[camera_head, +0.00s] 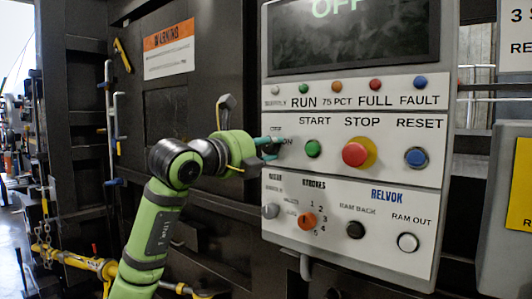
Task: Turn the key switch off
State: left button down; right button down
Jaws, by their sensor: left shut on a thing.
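The control panel (365,165) is a light grey box on the dark machine. My left gripper (272,146) reaches in from the left at the panel's left edge and is shut on the key switch beside the green START button. The fingers cover most of the key switch, so its exact angle is hidden. My right gripper is out of view.
Close to the gripper are the green START button (313,149), the red STOP button (355,154) and the blue RESET button (416,157). Knobs sit below, including an orange one (307,220). A second grey box (505,210) stands at the right. A yellow pipe (75,262) runs low at left.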

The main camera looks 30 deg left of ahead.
pick_arm(q)
jog(key=shift+d+f+n, duration=0.1)
jog(key=shift+f+n, duration=0.05)
jog(key=shift+n, duration=0.65)
jog(key=c, duration=0.9)
grip_release()
jog(key=shift+s, duration=0.1)
jog(key=shift+s, duration=0.3)
jog(key=s+a, duration=0.1)
jog(key=s, duration=1)
